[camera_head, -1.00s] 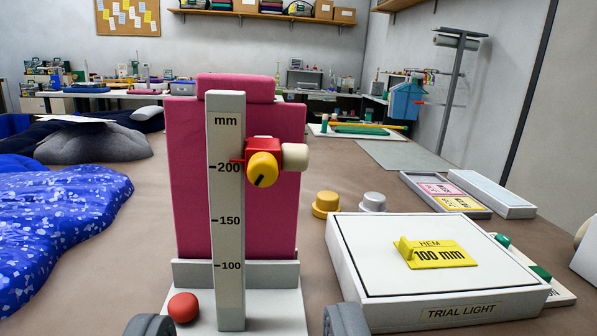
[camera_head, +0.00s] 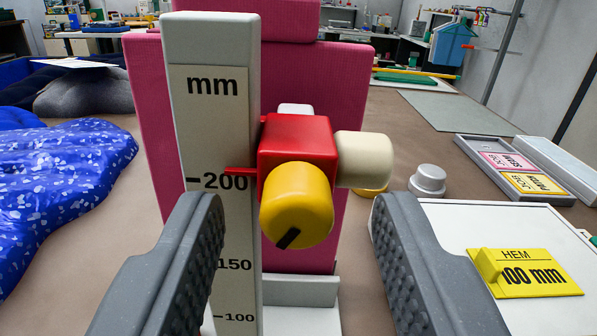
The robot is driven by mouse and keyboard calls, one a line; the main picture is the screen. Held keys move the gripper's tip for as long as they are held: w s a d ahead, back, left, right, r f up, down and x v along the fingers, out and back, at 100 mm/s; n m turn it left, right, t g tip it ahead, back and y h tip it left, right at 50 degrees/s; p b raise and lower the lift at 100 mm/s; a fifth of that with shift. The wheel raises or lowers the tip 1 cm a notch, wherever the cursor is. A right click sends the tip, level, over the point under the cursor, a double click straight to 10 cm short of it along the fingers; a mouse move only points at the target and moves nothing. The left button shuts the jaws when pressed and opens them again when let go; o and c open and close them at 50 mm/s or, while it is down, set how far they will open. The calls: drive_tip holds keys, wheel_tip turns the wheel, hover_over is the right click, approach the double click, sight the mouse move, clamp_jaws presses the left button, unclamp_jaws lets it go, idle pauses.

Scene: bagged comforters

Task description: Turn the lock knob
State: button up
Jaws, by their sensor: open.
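The lock knob (camera_head: 297,205) is a yellow round knob with a black mark pointing down and left. It sits on the front of a red slider block (camera_head: 297,140), which has a cream knob (camera_head: 363,159) on its right side. The red pointer (camera_head: 240,171) lies just above the 200 line on the upright mm scale (camera_head: 213,130). My gripper (camera_head: 297,222) is open, with one grey finger left of the yellow knob and the other right of it. Both fingers are apart from the knob, with nothing held between them.
A pink padded board (camera_head: 345,85) stands behind the scale. A white box with a yellow "HEM 100 mm" tag (camera_head: 525,272) lies at right. A grey-white button (camera_head: 428,180) and a tray with cards (camera_head: 515,170) are beyond it. Blue speckled fabric (camera_head: 65,190) lies at left.

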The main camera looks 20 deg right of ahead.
drive_tip(key=shift+w+d, duration=0.1)
drive_tip(key=shift+w, duration=0.15)
clamp_jaws()
drive_tip(key=shift+n, duration=0.3)
drive_tip(key=n+b, duration=0.2)
drive_tip(key=n, duration=0.1)
drive_tip(key=shift+f+n+b, duration=0.1)
drive_tip(key=shift+n+b, duration=0.8)
drive_tip(key=shift+n, duration=0.3)
